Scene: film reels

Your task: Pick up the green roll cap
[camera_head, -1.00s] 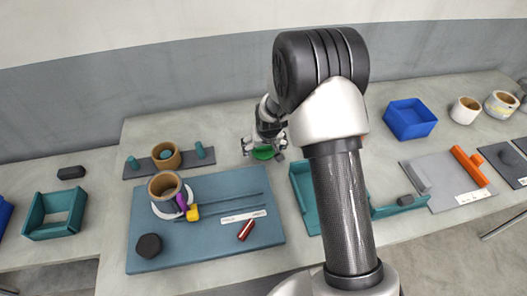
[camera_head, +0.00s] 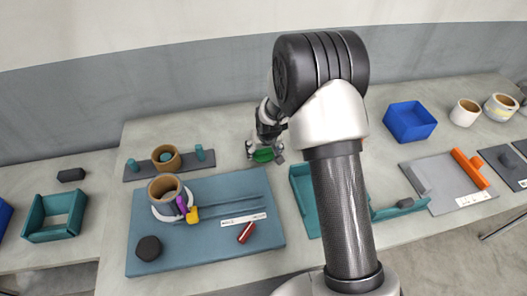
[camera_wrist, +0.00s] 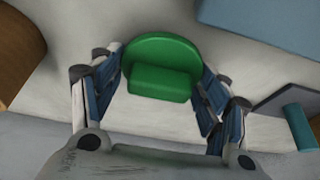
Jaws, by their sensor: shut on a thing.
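The green roll cap (camera_wrist: 160,62) is a round green disc with a raised block on it. In the wrist view it sits between the two blue-padded fingers of my gripper (camera_wrist: 163,85), which are shut on it from both sides. In the head view the green cap (camera_head: 263,155) shows under my gripper (camera_head: 265,150), behind the blue mat. I cannot tell whether the cap still touches the table.
A blue mat (camera_head: 225,250) holds a roll on a white ring, a purple and a yellow piece, a black knob and a red piece. A teal tray (camera_head: 305,210) lies right of it. A grey strip with teal pegs (camera_head: 135,170) stands at the left. A blue bin (camera_head: 411,122) is at the right.

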